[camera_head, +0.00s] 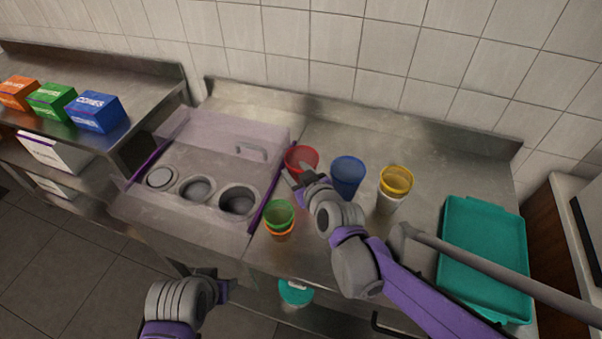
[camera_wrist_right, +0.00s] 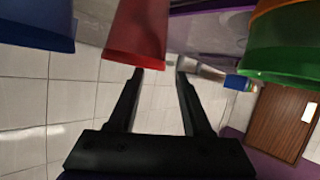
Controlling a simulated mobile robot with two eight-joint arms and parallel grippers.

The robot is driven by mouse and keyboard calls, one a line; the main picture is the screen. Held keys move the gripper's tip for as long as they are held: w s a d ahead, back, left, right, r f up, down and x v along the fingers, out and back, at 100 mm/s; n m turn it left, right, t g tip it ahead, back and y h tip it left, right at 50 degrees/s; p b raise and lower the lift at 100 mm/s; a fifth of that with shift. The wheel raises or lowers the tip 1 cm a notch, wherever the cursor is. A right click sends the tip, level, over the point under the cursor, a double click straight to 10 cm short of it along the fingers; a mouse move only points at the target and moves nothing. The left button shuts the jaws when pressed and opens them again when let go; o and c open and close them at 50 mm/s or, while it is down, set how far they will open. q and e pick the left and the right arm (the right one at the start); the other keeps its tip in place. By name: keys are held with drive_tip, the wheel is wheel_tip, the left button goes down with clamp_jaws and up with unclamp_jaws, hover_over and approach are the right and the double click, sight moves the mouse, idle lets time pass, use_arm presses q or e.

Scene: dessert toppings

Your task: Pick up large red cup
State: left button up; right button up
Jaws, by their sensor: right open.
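The large red cup (camera_head: 301,153) stands on the steel counter, just right of the topping wells. My right gripper (camera_head: 296,181) is at its near side and hides its lower part. In the right wrist view the red cup (camera_wrist_right: 138,35) is ahead of the open fingers (camera_wrist_right: 159,72), offset to the left, with its rim by the left fingertip. Nothing is between the fingers, and I cannot tell whether they touch the cup. My left gripper (camera_head: 224,285) is low, in front of the counter; its finger opening is unclear.
A blue cup (camera_head: 347,176) stands right of the red one, then yellow cups (camera_head: 397,179) over a white one. A green cup (camera_head: 279,212) sits on an orange one close to my right gripper. A teal tray (camera_head: 484,250) lies at the right. A lidded well unit (camera_head: 205,140) is left.

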sight(287, 161)
drive_tip(key=x, duration=0.5)
drive_tip(key=shift+w, duration=0.15)
clamp_jaws()
idle(1.3)
